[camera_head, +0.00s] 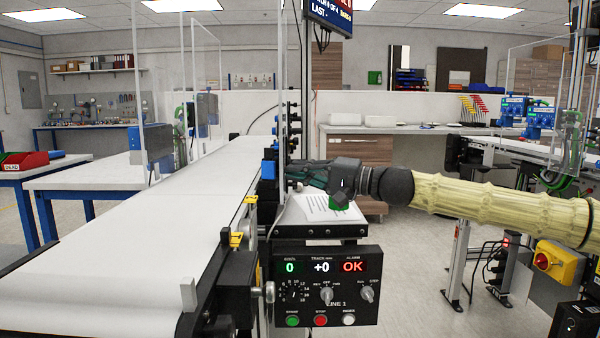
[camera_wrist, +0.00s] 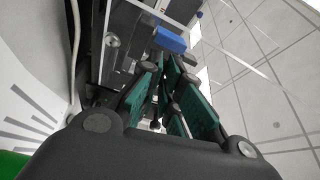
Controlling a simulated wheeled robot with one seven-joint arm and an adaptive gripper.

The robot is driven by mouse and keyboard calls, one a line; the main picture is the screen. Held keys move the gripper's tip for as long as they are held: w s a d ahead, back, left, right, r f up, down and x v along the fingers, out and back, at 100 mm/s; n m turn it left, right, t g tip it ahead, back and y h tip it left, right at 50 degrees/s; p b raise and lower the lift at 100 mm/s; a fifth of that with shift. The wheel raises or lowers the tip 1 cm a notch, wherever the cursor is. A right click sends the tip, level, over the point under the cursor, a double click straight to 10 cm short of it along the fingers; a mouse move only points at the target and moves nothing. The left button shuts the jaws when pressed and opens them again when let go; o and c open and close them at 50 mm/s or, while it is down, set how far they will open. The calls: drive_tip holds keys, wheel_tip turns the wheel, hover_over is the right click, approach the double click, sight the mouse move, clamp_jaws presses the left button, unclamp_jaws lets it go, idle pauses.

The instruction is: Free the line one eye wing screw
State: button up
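Line one is the white belt conveyor (camera_head: 135,240) on the left, with a LINE 1 control panel (camera_head: 325,285) at its near right side. My gripper (camera_head: 290,170) reaches in from the right, level, with its tips close to the conveyor's right edge by a blue block (camera_head: 268,168). In the wrist view its dark green fingers (camera_wrist: 165,85) point towards dark framework and the blue block (camera_wrist: 169,40). Whether anything is between the fingers is unclear. A small round silver screw head (camera_wrist: 112,41) shows on the framework there. I cannot clearly make out an eye wing screw.
Yellow clamps (camera_head: 236,240) and a silver knob (camera_head: 268,291) line the conveyor's right side. A paper sheet (camera_head: 322,207) lies on a stand just below my gripper. A clear upright panel rises beside the belt. Open floor lies to the right of the panel.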

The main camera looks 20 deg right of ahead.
drive_tip(key=o, duration=0.3)
drive_tip(key=v, duration=1.2)
idle(0.6)
idle(0.5)
